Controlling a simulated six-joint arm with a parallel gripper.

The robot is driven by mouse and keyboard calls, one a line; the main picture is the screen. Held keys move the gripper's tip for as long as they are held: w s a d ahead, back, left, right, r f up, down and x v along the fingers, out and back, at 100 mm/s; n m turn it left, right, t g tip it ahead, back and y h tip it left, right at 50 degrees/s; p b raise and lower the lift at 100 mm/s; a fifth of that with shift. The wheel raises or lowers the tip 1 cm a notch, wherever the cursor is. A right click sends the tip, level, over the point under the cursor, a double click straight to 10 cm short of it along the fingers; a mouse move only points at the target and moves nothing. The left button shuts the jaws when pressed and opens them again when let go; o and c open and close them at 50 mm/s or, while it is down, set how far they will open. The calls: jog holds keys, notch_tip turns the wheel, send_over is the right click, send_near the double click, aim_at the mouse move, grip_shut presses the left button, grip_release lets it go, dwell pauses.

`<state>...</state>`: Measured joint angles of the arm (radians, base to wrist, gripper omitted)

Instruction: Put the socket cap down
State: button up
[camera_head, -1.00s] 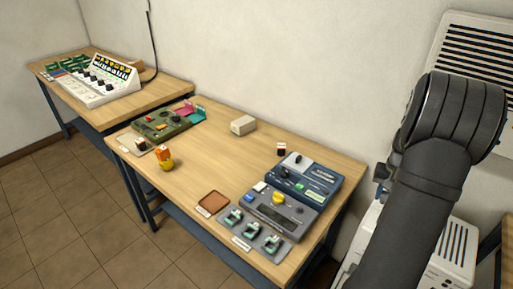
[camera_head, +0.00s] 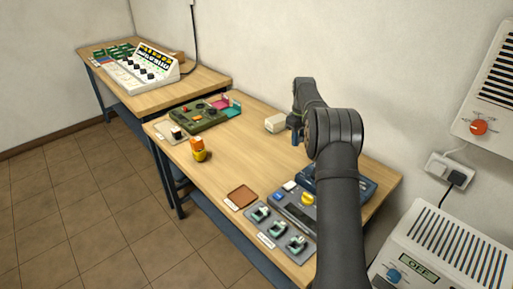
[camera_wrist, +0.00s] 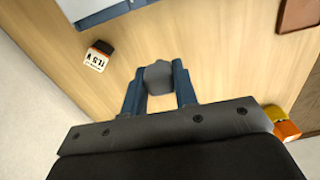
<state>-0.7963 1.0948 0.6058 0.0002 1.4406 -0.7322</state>
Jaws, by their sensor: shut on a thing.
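The socket cap looks to be the small grey rounded piece (camera_wrist: 157,76) between the blue fingers in the wrist view. My gripper (camera_wrist: 160,78) is shut on it, with wooden table top visible beyond. In the head view my gripper (camera_head: 297,138) hangs over the back part of the near table, close to a cream box. The cap cannot be made out there. I cannot tell how high it is above the table.
A small black-and-white labelled block (camera_wrist: 97,55) lies left of the fingers. The near table also bears a brown tray (camera_head: 241,196), an orange-and-yellow item (camera_head: 199,150), the cream box (camera_head: 275,123), a green device (camera_head: 199,116) and blue-grey devices (camera_head: 292,212). The table's middle is clear.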

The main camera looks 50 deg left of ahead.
jog(key=s+a+f, duration=0.1)
jog(key=a+f, duration=0.1)
jog(key=a, duration=0.2)
jog(key=s+a+f, duration=0.2)
jog(key=a, duration=0.2)
jog(key=s+a+f, duration=0.2)
jog(key=a+f, duration=0.1)
jog(key=a, duration=0.1)
jog(key=shift+s+a, duration=0.1)
jog(key=shift+s, duration=0.05)
jog(key=shift+f, duration=2)
jog(key=shift+f, duration=0.15)
jog(key=o, duration=0.9)
jog(key=shift+o, duration=0.2)
notch_tip(320, 180, up, 7)
jog(key=shift+o, duration=0.5)
jog(key=shift+r, duration=0.4)
